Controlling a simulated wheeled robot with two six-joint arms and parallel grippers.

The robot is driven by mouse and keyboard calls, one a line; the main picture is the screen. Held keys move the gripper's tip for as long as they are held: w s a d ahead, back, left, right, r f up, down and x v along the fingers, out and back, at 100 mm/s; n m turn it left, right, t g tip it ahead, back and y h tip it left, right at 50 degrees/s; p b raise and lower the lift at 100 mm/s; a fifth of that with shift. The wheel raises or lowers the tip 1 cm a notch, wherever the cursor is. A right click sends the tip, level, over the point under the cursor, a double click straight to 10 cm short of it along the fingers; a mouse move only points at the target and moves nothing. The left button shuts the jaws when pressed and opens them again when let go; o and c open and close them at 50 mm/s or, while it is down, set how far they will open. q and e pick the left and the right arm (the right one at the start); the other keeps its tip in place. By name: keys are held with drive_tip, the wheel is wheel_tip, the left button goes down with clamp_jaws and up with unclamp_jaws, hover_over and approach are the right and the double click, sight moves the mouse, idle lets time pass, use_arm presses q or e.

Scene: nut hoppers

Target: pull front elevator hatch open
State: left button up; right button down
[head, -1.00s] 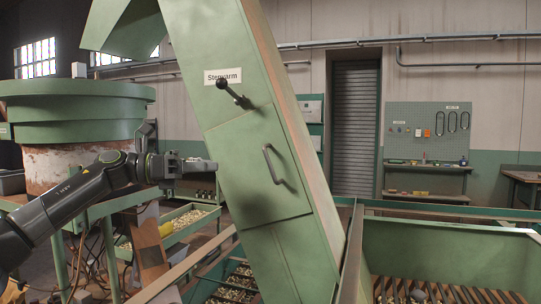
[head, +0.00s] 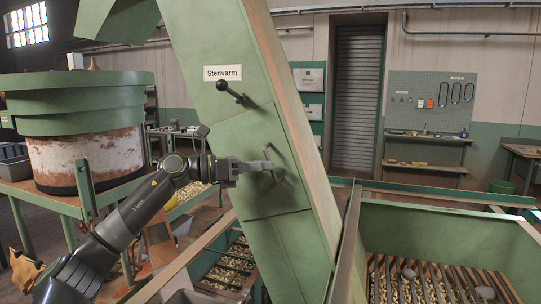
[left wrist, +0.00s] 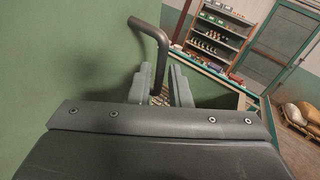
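The front elevator hatch (head: 268,198) is a flat green panel on the leaning green elevator, and it looks closed flush. Its grey bar handle (head: 279,158) is on the hatch's right part. My left gripper (head: 262,166) is at the handle, its fingers pointing right. In the left wrist view, the bent handle (left wrist: 161,50) comes down between the two grey fingers of my left gripper (left wrist: 161,88), which stand apart with a gap beside the bar. The handle's lower end is hidden behind the gripper. My right gripper is not in view.
A black-knobbed lever (head: 230,92) sits above the hatch by the "Stenvarm" label (head: 222,73). A round green hopper (head: 75,100) stands at left. A green bin with a slatted grate (head: 445,235) is at right. Nut trays lie below the elevator.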

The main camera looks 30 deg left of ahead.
use_arm(q)
drive_tip(key=shift+p+x, duration=0.5)
drive_tip(key=shift+x, duration=0.7)
clamp_jaws()
